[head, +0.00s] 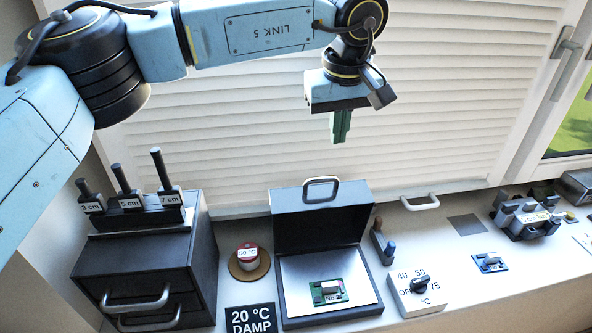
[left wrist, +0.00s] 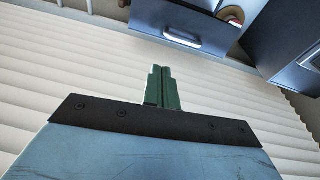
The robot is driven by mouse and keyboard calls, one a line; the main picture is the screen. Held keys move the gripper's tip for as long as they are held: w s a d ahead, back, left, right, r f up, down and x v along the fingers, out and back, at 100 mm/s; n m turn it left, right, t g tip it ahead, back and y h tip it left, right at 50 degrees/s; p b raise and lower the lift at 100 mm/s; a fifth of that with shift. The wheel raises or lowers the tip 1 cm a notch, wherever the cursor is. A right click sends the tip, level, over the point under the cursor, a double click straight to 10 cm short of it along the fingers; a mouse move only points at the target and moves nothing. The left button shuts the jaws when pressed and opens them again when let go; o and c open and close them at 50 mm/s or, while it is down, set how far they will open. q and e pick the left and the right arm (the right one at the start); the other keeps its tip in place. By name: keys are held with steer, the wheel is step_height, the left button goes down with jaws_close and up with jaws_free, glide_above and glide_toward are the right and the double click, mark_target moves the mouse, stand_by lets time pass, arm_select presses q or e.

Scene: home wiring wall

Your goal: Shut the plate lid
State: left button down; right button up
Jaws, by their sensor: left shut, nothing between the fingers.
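The plate lid (head: 315,222) is a dark panel with a grey loop handle (head: 321,190) on its top edge. It stands open, upright at the back of the hot plate (head: 289,269), whose pale surface is uncovered. A small green circuit board (head: 327,291) lies on that surface. My left gripper (head: 340,138) has green fingers, shut and empty, pointing down above and slightly right of the lid handle, apart from it. The green fingers also show in the left wrist view (left wrist: 162,88), with a dark panel and a handle beyond them. My right gripper is not in view.
A dark drawer cabinet (head: 145,262) with labelled tools stands at left. A red-and-white 50 °C pot (head: 248,255) sits between it and the plate. A temperature dial (head: 419,289) and a small blue board (head: 489,262) are at right. A slatted shutter (head: 230,130) rises behind.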

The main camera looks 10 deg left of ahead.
arm_select(q)
steer(key=a+r, duration=0.2)
steer(key=a, duration=0.1)
steer(key=p, duration=0.2)
glide_above(322, 188)
steer(key=shift+m+t+y, duration=0.3)
steer(key=shift+y, duration=0.1)
steer(key=shift+s+d+f+x, duration=0.1)
steer(key=shift+s+x, duration=0.15)
steer(key=shift+x, duration=1.3)
steer(key=shift+s+d+f+x, duration=0.1)
steer(key=shift+s+x, duration=0.2)
steer(key=shift+x, duration=1.25)
steer(key=shift+s+f+x, duration=0.1)
steer(key=shift+s+x, duration=0.15)
steer(key=shift+x, duration=1.3)
steer(key=shift+s+d, duration=0.15)
steer(key=shift+s, duration=0.15)
